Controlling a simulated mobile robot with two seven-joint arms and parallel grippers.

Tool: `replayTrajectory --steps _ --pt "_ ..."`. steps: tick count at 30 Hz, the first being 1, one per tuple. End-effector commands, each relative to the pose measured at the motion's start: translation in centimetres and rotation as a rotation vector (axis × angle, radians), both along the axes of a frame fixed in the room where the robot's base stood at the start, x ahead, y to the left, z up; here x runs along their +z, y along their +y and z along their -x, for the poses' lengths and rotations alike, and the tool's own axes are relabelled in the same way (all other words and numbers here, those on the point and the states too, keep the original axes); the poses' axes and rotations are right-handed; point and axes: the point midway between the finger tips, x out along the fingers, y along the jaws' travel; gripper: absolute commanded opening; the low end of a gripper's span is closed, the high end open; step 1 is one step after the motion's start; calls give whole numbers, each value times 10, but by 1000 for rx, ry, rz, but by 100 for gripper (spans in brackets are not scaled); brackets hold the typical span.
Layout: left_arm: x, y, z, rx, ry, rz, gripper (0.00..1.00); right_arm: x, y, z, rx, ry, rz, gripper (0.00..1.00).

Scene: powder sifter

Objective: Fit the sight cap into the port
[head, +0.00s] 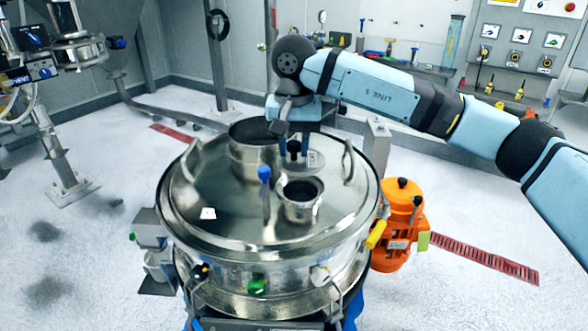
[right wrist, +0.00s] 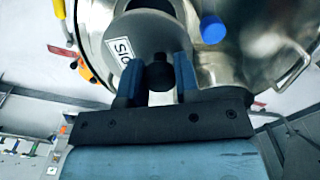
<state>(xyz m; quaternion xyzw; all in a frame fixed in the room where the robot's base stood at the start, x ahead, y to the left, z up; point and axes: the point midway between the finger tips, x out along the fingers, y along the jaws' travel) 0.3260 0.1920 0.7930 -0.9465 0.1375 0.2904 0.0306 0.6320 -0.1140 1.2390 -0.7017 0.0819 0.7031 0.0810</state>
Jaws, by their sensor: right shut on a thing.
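The sight cap, a grey disc with a white label and a black knob, shows in the head view (head: 314,160) and the right wrist view (right wrist: 150,35). My right gripper (head: 293,147) has its two blue fingers around the black knob; they also show in the right wrist view (right wrist: 159,75). The cap is at the lid, behind the small flanged port (head: 301,206), which has a dark open mouth. It is apart from that port in the head view. Whether the cap touches the lid cannot be told. My left gripper is not in view.
The round steel lid (head: 215,220) carries a wider collar (head: 252,158), a blue-topped post (head: 265,190) and raised handles (head: 190,159). The blue top stands close to the cap in the right wrist view (right wrist: 212,30). An orange motor (head: 400,225) sits right of the sifter.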

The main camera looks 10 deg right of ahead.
Motion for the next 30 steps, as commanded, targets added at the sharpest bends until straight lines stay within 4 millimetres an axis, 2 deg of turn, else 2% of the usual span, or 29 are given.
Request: replayTrajectory --steps 3,10,16,28,29,30 --pt "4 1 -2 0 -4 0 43 -15 0 0 0 1 0 3" --pt "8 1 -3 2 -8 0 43 -33 0 0 1 1 0 3" --pt "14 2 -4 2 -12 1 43 -61 0 0 1 1 -1 3" --pt "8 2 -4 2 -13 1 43 -69 0 0 1 -1 0 3" --pt "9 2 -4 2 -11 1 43 -68 0 0 0 -1 0 35" --pt "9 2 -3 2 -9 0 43 -67 0 0 0 -1 0 44"
